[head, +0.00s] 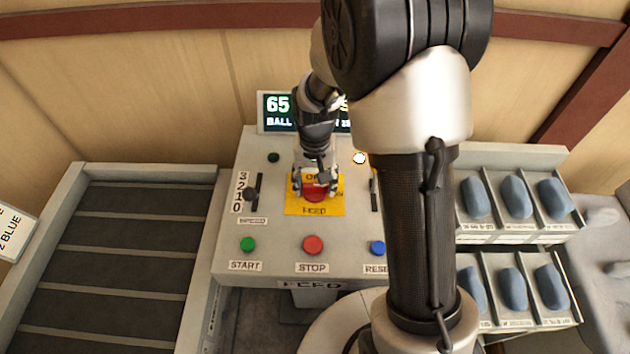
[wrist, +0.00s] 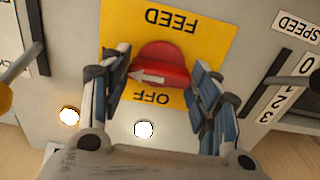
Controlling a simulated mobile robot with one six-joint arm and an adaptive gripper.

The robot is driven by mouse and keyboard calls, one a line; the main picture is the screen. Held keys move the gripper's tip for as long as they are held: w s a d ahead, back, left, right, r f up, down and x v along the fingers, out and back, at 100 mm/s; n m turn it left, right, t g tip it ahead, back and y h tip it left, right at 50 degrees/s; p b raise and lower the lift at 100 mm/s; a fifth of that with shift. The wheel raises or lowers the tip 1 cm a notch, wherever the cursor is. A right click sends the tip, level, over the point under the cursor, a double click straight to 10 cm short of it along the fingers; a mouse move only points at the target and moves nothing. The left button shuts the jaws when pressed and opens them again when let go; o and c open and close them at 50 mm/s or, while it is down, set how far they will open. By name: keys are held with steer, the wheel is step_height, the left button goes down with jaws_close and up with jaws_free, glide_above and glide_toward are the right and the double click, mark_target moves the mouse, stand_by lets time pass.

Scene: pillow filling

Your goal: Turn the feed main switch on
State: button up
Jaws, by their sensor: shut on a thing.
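The feed main switch is a red rotary knob (head: 315,192) on a yellow plate (head: 300,208) in the middle of the control panel. In the wrist view the knob (wrist: 165,62) appears upside down, with "FEED" and "OFF" on the yellow plate (wrist: 205,30). A white arrow on the knob points left in that view, not straight at "OFF". My gripper (head: 315,187) is down over the plate with its fingers on either side of the knob, shut on it. In the wrist view the fingers of my gripper (wrist: 163,82) flank the knob. Other plate lettering is hidden.
A speed lever (head: 250,193) stands left of the plate, and another lever (head: 374,188) right of it. Green (head: 248,244), red (head: 313,245) and blue (head: 377,248) buttons line the front. A display (head: 276,110) stands behind. A conveyor (head: 125,245) lies left.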

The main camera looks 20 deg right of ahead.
mark_target(315, 185)
stand_by(0.4)
steer(key=o, duration=1)
steer(key=shift+o, duration=0.2)
steer(key=shift+r, duration=0.1)
step_height(315, 185, up, 12)
